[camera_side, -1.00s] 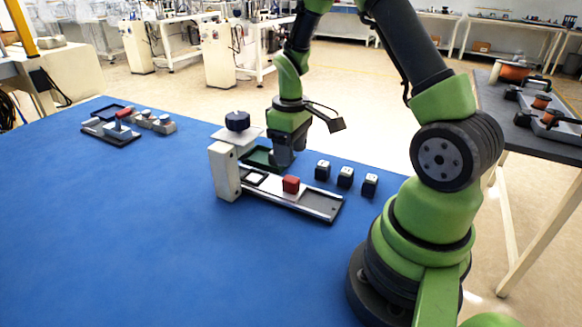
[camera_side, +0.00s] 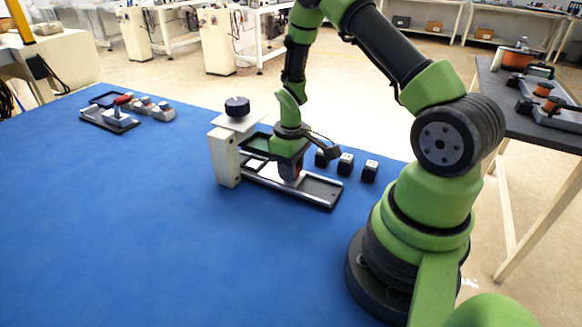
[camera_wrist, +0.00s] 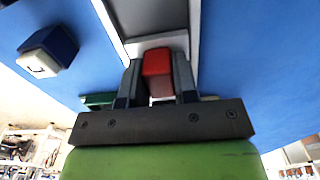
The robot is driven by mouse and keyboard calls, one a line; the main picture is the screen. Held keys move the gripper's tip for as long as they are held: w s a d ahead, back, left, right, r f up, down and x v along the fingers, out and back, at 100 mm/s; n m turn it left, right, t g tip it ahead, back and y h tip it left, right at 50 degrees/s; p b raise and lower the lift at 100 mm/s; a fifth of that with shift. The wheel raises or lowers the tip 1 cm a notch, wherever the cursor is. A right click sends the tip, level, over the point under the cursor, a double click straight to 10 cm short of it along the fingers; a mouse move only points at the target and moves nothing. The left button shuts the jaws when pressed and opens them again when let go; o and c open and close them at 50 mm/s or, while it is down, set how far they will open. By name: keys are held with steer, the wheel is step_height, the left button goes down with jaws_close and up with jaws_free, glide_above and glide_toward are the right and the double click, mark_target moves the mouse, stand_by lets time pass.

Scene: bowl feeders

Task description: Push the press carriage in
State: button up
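The press (camera_side: 225,160) is a white upright with a dark knob (camera_side: 237,106) on its top plate. A grey rail (camera_side: 318,190) runs from it to the lower right. The carriage, a pale plate on this rail, shows in the wrist view (camera_wrist: 160,42); its red block handle (camera_wrist: 157,66) stands up from it. My gripper (camera_side: 291,176) is lowered over the handle, out along the rail from the upright. In the wrist view the two fingers (camera_wrist: 158,80) flank the handle closely. I cannot tell whether they grip it. In the side view my gripper hides most of the handle and carriage.
Several dark blocks with pale tops (camera_side: 345,164) stand close behind the rail. A green-lined tray (camera_side: 257,143) lies behind the press. Another fixture with a red handle (camera_side: 118,113) is far left. The blue table in front is clear.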

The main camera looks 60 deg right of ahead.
jaws_close()
steer(key=shift+w, duration=1.8)
steer(key=o, duration=0.6)
jaws_free()
step_height(320, 180, up, 10)
